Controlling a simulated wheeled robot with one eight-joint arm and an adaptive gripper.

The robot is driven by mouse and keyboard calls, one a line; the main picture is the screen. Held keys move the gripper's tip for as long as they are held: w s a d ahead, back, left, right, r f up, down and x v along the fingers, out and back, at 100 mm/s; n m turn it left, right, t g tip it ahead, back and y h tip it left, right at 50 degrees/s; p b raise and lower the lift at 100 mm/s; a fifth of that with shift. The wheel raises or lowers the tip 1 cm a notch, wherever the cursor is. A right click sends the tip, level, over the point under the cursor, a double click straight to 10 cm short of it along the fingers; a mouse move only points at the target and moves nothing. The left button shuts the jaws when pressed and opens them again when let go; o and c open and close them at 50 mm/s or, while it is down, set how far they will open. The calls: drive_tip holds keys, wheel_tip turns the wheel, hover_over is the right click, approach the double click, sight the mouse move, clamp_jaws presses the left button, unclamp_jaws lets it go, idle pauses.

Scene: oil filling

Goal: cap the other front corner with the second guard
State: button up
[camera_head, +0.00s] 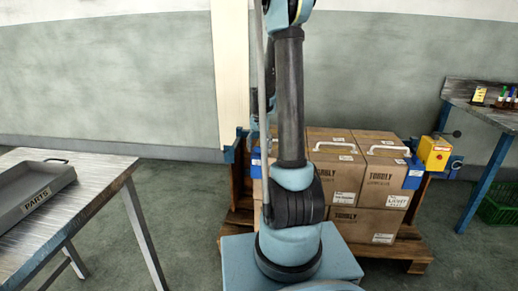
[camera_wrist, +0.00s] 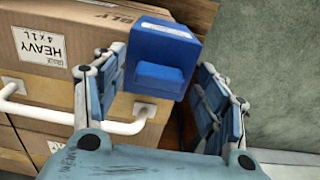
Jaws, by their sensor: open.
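In the wrist view a blue corner guard (camera_wrist: 160,45) sits at the corner of a cardboard box (camera_wrist: 85,25) with a white "HEAVY" label. My gripper (camera_wrist: 164,82) is open, its two fingers apart on either side of this guard. The left finger is close to the guard; I cannot tell if it touches. In the head view one blue guard (camera_head: 413,175) is on the right front corner of the box stack (camera_head: 343,170). Another blue guard (camera_head: 256,162) shows at the left front corner, partly hidden by my arm. My gripper is mostly hidden there.
The boxes stand on a wooden pallet (camera_head: 410,257). White handles (camera_head: 336,145) stick out from them. A yellow box with a red button (camera_head: 434,153) is at the right. A metal table (camera_head: 95,175) with a grey parts tray (camera_head: 35,190) stands left, a workbench (camera_head: 490,113) right.

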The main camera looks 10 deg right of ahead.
drive_tip(key=shift+r, duration=0.1)
wheel_tip(320, 180, up, 12)
idle(0.6)
drive_tip(key=s+r+n+t, duration=0.1)
drive_tip(key=s+r+n, duration=0.1)
drive_tip(key=s, duration=1.7)
drive_tip(key=s+f+n, duration=0.1)
drive_tip(key=s+f, duration=0.3)
drive_tip(key=s, duration=0.4)
drive_tip(key=s+a+f+n+t, duration=0.1)
drive_tip(key=s+f, duration=0.3)
drive_tip(key=s, duration=0.4)
drive_tip(key=shift+s+f, duration=0.15)
drive_tip(key=shift+f, duration=0.2)
